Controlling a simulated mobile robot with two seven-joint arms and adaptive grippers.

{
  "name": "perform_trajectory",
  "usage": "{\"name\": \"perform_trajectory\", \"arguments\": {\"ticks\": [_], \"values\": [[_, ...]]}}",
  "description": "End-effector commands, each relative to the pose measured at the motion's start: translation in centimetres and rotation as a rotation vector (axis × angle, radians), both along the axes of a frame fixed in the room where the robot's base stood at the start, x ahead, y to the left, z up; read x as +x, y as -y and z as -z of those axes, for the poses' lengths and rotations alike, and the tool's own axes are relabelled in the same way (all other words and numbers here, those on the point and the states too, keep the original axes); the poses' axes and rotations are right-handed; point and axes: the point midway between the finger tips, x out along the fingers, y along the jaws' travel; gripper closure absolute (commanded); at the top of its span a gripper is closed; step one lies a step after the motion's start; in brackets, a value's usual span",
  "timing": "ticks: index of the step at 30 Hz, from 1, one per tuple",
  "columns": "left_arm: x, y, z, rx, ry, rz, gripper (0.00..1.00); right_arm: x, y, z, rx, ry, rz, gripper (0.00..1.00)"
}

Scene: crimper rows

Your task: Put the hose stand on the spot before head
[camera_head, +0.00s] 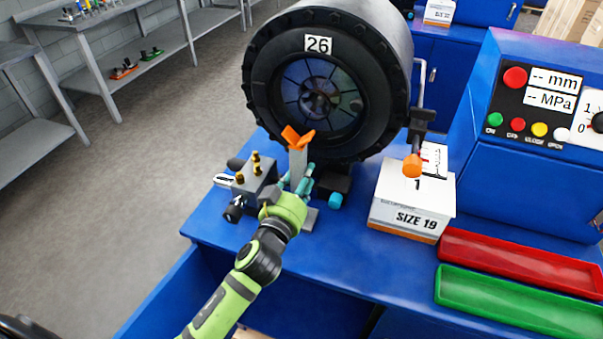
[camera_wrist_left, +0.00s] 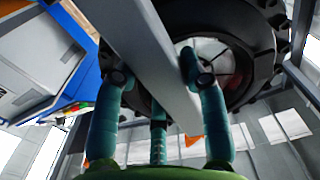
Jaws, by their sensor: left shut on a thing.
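The hose stand (camera_head: 298,162) is a grey post with an orange V-shaped top. It stands roughly upright on the blue bench, just in front of the black round crimper head (camera_head: 262,110) marked 26. A grey piece of its foot shows low beside my gripper. My left gripper (camera_head: 297,185) is shut on the post below the orange top. In the left wrist view the grey post (camera_wrist_left: 140,50) runs slantwise between the teal fingers, with the dark head behind. The spot before the head is not visible; the stand and gripper cover that area. My right gripper is not in view.
A grey block with brass fittings (camera_head: 255,182) sits close left of the gripper. A white SIZE 19 box (camera_head: 405,217) stands to the right, beside an orange-tipped rod (camera_head: 412,166). Red (camera_head: 445,250) and green (camera_head: 440,290) trays lie at the front right. Bench between gripper and box is clear.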

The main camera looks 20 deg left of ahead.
Motion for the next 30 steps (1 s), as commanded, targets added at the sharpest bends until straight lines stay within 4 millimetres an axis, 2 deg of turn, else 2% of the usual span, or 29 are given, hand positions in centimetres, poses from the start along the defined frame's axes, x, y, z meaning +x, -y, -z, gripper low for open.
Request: {"name": "perform_trajectory", "arguments": {"ticks": [1, 7, 8, 9, 21, 26, 30], "values": [[0.1, 0.1, -1.1, 0.000, 0.025, 0.004, 1.00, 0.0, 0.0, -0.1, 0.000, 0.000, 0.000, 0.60], [0.1, 0.1, -0.9, 0.000, 0.024, 0.004, 1.00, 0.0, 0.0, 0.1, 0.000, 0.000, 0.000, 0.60], [0.0, 0.0, 0.2, -0.001, 0.000, 0.000, 0.50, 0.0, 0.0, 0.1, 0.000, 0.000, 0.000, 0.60], [0.0, 0.0, 0.1, 0.000, -0.001, 0.000, 0.34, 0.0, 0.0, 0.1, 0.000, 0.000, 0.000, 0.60], [-0.1, 0.0, -0.1, 0.001, -0.001, 0.000, 0.34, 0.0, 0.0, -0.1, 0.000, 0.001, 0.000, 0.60], [-2.1, -0.1, 0.3, -0.001, -0.003, 0.001, 0.34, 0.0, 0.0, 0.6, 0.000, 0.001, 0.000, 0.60], [-5.1, -0.2, 0.4, -0.002, -0.003, 0.001, 0.34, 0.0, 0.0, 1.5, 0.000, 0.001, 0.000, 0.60]]}}
